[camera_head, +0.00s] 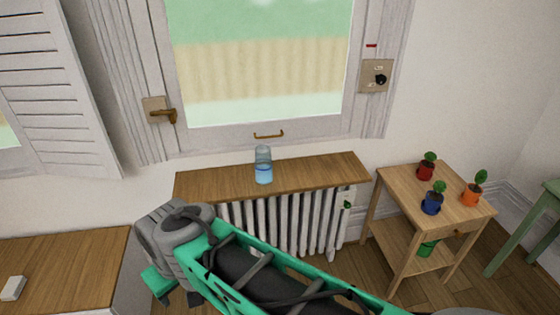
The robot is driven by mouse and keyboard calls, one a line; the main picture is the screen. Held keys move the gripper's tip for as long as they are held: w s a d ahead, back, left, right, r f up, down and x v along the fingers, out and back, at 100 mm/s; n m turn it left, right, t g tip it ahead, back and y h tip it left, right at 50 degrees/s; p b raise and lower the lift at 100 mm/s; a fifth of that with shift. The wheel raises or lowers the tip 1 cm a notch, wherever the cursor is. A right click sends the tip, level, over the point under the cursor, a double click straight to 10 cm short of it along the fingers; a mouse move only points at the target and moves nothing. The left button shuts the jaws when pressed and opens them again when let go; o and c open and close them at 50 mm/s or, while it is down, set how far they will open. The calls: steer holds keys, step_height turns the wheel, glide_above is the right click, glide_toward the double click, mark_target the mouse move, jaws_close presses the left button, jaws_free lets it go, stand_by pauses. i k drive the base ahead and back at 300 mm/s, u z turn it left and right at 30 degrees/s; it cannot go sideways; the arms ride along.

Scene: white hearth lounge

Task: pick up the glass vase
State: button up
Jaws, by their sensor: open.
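The glass vase (263,166) is a clear, narrow vessel with a bluish lower part. It stands upright on the wooden shelf (325,172) above the white radiator, below the window. My gripper (179,297) is at the lower left, beyond the grey wrist of my arm, with its dark fingertips pointing down. It is open and empty, left of and lower than the vase, and apart from it. Part of the gripper is hidden by my arm. Nothing covers the vase.
The radiator (310,222) is under the shelf. A small wooden table (455,213) with several potted plants stands at right. A wooden-topped cabinet (60,262) with a small white object (13,288) is at left. The window handle (268,134) is just above the vase. The shelf around the vase is clear.

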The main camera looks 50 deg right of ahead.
mark_target(264, 174)
steer(key=z, duration=1.35)
